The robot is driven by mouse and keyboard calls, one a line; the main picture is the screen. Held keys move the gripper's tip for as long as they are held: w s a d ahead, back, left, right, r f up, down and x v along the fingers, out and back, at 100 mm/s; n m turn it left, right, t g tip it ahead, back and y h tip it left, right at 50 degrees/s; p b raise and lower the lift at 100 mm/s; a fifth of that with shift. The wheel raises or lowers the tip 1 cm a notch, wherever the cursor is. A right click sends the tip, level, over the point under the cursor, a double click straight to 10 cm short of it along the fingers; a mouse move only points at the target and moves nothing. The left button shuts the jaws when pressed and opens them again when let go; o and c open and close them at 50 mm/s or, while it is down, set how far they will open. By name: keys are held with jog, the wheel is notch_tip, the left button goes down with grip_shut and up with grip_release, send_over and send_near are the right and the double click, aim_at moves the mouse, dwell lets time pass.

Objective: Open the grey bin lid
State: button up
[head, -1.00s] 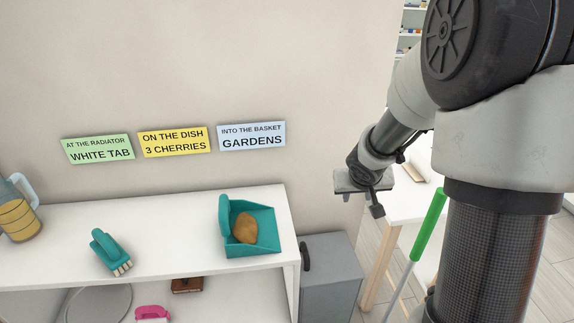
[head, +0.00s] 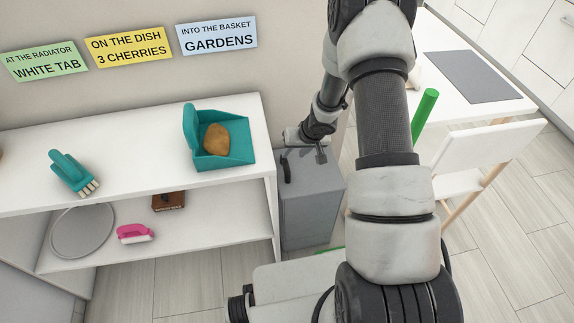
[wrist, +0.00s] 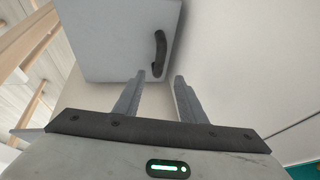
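The grey bin (head: 308,213) stands on the floor at the right end of the white shelf, its lid (head: 312,168) closed. A black curved handle (head: 286,168) is on the lid's left part. My gripper (head: 305,147) is above the back part of the lid in the head view. In the wrist view my gripper (wrist: 159,76) is open and empty, with two grey fingers spread apart. The handle (wrist: 160,53) appears just beyond the fingertips, in line with the gap between them. The bin lid (wrist: 115,38) fills the upper left there. I cannot tell the exact height gap.
The white shelf (head: 120,190) on the left holds a teal dustpan (head: 236,148), a teal brush (head: 72,174) and a pink brush (head: 134,233). A wall is behind the bin. A white table (head: 455,62) and a green pole (head: 424,115) are to the right.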

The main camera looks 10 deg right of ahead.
aim_at(286, 162)
jog(key=b+x, duration=0.3)
jog(key=x, duration=0.7)
grip_shut()
